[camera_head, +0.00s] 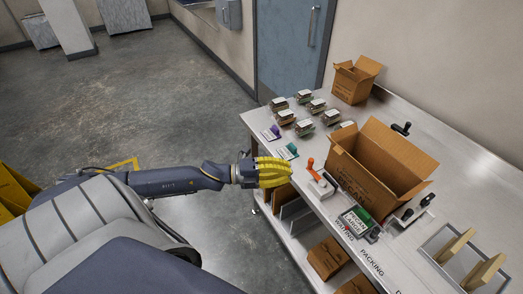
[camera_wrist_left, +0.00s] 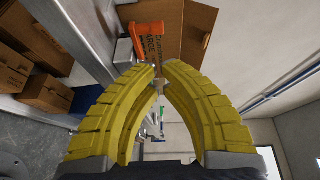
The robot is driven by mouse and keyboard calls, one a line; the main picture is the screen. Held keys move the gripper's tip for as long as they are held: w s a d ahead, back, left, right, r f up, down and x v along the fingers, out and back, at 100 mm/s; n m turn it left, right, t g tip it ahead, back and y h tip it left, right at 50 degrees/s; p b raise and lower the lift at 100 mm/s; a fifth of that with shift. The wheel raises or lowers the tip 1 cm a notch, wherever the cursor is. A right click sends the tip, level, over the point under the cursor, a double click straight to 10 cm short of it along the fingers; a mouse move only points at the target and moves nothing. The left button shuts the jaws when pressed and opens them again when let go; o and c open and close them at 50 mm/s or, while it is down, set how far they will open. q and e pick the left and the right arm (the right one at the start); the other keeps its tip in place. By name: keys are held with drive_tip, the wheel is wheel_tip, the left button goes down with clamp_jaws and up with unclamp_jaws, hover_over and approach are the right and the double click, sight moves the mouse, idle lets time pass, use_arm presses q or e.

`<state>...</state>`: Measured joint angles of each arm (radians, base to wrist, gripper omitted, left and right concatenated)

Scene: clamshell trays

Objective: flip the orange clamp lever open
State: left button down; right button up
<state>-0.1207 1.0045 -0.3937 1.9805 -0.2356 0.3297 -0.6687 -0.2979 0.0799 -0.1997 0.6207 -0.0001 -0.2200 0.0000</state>
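The orange clamp lever (camera_head: 311,165) stands up from a small pale clamp base (camera_head: 321,187) near the bench's front edge, just left of the large open carton. In the left wrist view the orange lever (camera_wrist_left: 149,29) shows at the top, beyond the fingertips. My left gripper (camera_head: 289,170) has yellow ribbed fingers and is a short way left of the lever, apart from it. In the left wrist view its fingertips (camera_wrist_left: 159,70) come nearly together with nothing held between them. My right gripper is not in view.
The large open carton (camera_head: 368,168) stands right behind the lever. Clamshell trays (camera_head: 304,127) and purple and teal items lie farther back. A green-screened scanner (camera_head: 357,219) sits to the front. Boxes (camera_head: 328,258) are on the shelf below. A smaller carton (camera_head: 354,80) stands at the back.

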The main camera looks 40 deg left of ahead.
use_arm(q)
drive_tip(key=w+a+v, duration=0.1)
drive_tip(key=v, duration=0.6)
drive_tip(key=shift+a, duration=0.2)
idle(0.5)
